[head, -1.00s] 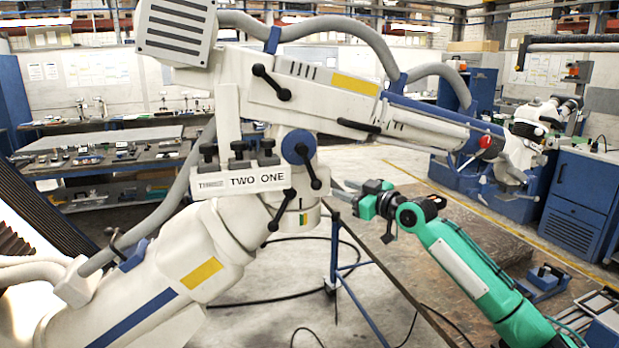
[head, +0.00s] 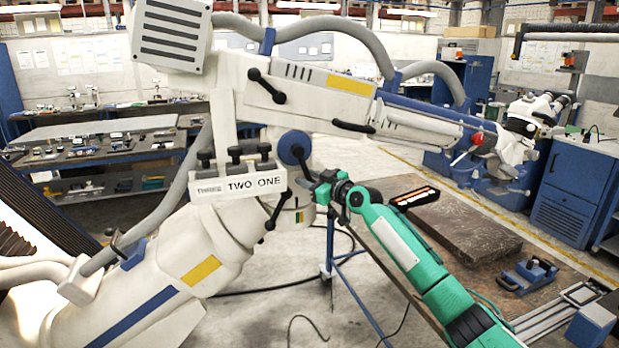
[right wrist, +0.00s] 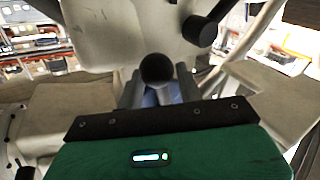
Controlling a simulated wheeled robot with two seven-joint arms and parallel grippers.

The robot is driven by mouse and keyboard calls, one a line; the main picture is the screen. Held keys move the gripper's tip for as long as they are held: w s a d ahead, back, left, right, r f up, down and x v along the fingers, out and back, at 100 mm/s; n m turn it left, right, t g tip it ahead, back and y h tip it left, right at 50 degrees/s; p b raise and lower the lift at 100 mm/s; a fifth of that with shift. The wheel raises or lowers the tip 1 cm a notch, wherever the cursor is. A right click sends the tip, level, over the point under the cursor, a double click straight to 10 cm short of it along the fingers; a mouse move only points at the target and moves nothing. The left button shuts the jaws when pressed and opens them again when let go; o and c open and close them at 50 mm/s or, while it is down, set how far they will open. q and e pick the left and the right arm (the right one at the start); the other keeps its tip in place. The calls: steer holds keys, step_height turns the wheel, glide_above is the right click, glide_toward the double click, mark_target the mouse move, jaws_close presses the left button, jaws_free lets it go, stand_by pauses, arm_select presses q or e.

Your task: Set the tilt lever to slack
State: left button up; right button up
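The big cream microscope arm (head: 300,85) fills the left and middle of the head view. At its joint is a round blue hub (head: 295,147) with a black lever (head: 302,164) pointing down and right. My right gripper (head: 318,186) is at the lower end of this lever, which it partly hides. In the right wrist view, a round black knob (right wrist: 157,70) sits between the two grey fingers of my right gripper (right wrist: 158,85). The fingers look apart, one on each side of the knob. No slack marking is readable. My left gripper is not in view.
Another black lever (head: 278,212) hangs just left of my right gripper, and a black handle (head: 267,86) is above.

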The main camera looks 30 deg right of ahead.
steer(key=shift+a, duration=0.1)
jaws_close()
steer(key=shift+f, duration=0.15)
